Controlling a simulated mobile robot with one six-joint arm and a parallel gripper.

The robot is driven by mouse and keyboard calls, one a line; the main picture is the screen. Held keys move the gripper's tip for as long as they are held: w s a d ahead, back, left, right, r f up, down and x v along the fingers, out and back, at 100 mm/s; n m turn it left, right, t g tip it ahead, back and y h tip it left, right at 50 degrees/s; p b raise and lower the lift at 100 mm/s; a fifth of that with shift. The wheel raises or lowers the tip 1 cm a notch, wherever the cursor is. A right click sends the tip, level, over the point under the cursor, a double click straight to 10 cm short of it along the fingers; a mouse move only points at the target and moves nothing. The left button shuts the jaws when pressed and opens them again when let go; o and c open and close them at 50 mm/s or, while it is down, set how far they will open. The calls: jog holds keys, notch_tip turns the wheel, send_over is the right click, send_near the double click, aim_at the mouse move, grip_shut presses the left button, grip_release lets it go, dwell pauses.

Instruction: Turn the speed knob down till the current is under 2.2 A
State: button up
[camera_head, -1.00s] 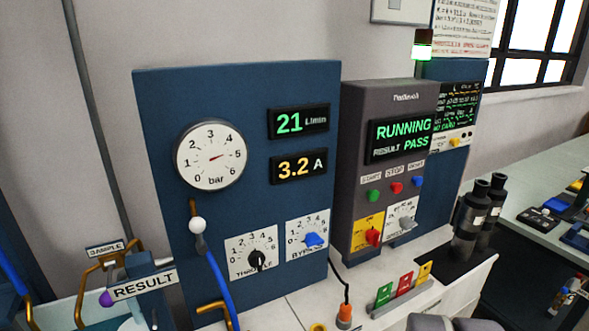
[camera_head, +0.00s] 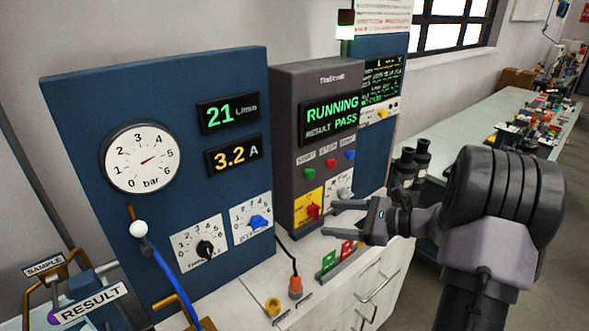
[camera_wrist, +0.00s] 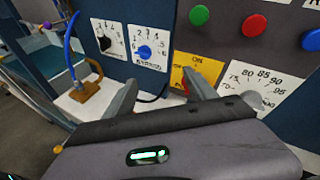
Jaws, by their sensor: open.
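The current display (camera_head: 233,156) reads 3.2 A in orange. The speed knob (camera_head: 345,193) is grey, on a white dial plate at the lower right of the grey control box. In the wrist view the grey knob (camera_wrist: 252,99) shows at the right, beyond my right finger, on a scale with 75 to 95 legible; its exact setting is unclear. My gripper (camera_head: 332,218) is open and empty, in front of the box's lower part. In the wrist view my gripper (camera_wrist: 160,82) has its fingers left of the knob, apart from it.
A red switch (camera_head: 313,211) sits on a yellow plate left of the knob. Green, red and blue buttons (camera_head: 330,166) are above. The screen (camera_head: 331,117) reads RUNNING, RESULT PASS. Throttle (camera_head: 205,249) and bypass (camera_head: 258,222) knobs are on the blue panel. Dark cylinders (camera_head: 405,165) stand right.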

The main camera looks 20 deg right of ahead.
aim_at(349, 196)
jog(key=s+d+f+m+t+h, duration=0.2)
jog(key=d+f+m+t, duration=0.15)
jog(key=d, duration=0.45)
jog(key=s+d+f+m+t+h, duration=0.15)
jog(key=d+m, duration=0.25)
jog(key=d, duration=0.5)
jog(key=shift+t+h, duration=0.4)
jog(key=shift+h, duration=0.25)
jog(key=x, duration=0.6)
jog(key=b+x, duration=0.1)
jog(key=x, duration=0.4)
jog(key=f+b+x, duration=0.1)
jog(key=x, duration=0.5)
jog(key=shift+w+a, duration=0.1)
jog(key=shift+w, duration=0.25)
jog(key=shift+c, duration=0.3)
jog(key=c, duration=1.3)
jog(key=shift+f+b, duration=0.1)
jog(key=shift+b, duration=0.25)
